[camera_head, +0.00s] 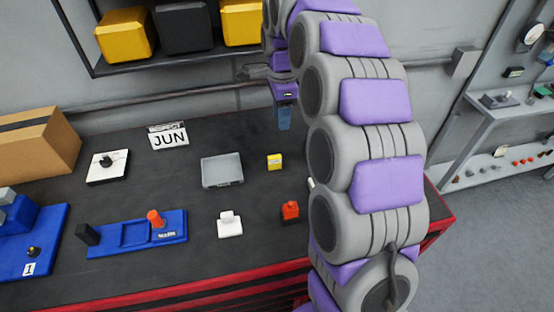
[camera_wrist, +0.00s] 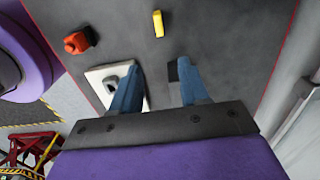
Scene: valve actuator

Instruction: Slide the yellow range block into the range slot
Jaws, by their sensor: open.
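A small yellow block (camera_head: 275,162) stands on the dark bench top, right of a grey tray. A yellow block also shows near the top of the wrist view (camera_wrist: 158,23). My gripper (camera_head: 284,123) hangs fingers-down above the back of the bench, beyond the yellow block in the head view. In the wrist view its two blue fingers (camera_wrist: 159,66) are spread with nothing between them, apart from the block. A blue fixture (camera_head: 176,236) with recesses, a black block and an orange-red knob lies front left. I cannot tell which opening is the range slot.
The grey tray (camera_head: 222,171), a white switch (camera_head: 229,225) and a red button (camera_head: 290,211) stand near the block. A white plate with a knob (camera_head: 108,166), a JUN sign (camera_head: 168,138) and a cardboard box (camera_head: 40,143) are left. A shelf with yellow bins (camera_head: 125,35) hangs behind.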

